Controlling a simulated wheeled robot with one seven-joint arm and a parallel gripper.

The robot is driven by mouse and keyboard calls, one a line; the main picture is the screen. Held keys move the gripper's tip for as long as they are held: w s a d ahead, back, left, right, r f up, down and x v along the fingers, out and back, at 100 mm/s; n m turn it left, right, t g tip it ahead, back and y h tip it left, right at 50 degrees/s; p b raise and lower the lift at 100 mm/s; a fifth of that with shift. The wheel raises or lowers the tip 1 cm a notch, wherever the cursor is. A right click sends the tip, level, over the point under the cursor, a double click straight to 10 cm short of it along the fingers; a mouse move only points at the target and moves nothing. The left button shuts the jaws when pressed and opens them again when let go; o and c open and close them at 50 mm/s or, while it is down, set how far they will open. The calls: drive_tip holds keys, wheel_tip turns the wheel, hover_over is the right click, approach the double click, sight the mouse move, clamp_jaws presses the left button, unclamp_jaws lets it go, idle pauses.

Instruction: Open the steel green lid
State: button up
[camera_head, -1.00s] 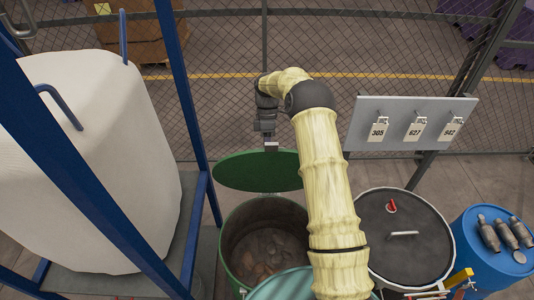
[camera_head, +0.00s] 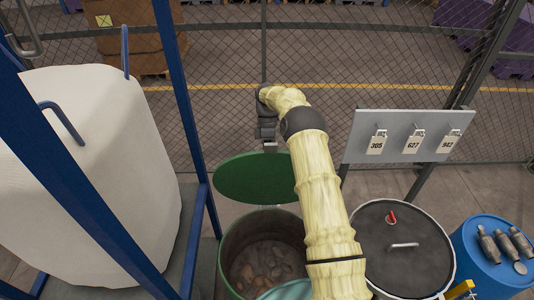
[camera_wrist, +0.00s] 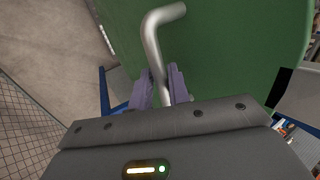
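The green steel lid (camera_head: 262,178) is raised and tilted at the back of the open green drum (camera_head: 227,262). Brownish lumps lie inside the drum. My gripper (camera_head: 270,147) is at the lid's upper edge in the head view, where its fingers are too small to read. In the wrist view the lid (camera_wrist: 235,55) fills the upper part, with a bent metal handle (camera_wrist: 153,40). The two purple fingers of my gripper (camera_wrist: 161,76) lie on either side of the handle and look closed on it. The lid's hinge is not clear.
A wire fence (camera_head: 350,55) stands behind. A white bulk bag (camera_head: 90,170) in a blue frame (camera_head: 185,110) is at left. A lidded dark drum (camera_head: 405,270), a tag board (camera_head: 360,145) and a blue drum (camera_head: 495,275) are at right. A teal surface (camera_head: 290,290) shows in front.

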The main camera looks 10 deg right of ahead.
drive_tip(key=shift+o, duration=1.3)
drive_tip(key=shift+w+d+f, duration=0.1)
drive_tip(key=shift+f, duration=0.15)
drive_tip(key=shift+a+r, duration=0.25)
drive_tip(key=p+v, duration=0.6)
drive_tip(key=v, duration=0.1)
drive_tip(key=shift+r, duration=0.15)
drive_tip(key=shift+w+d, duration=0.15)
drive_tip(key=shift+w, duration=0.05)
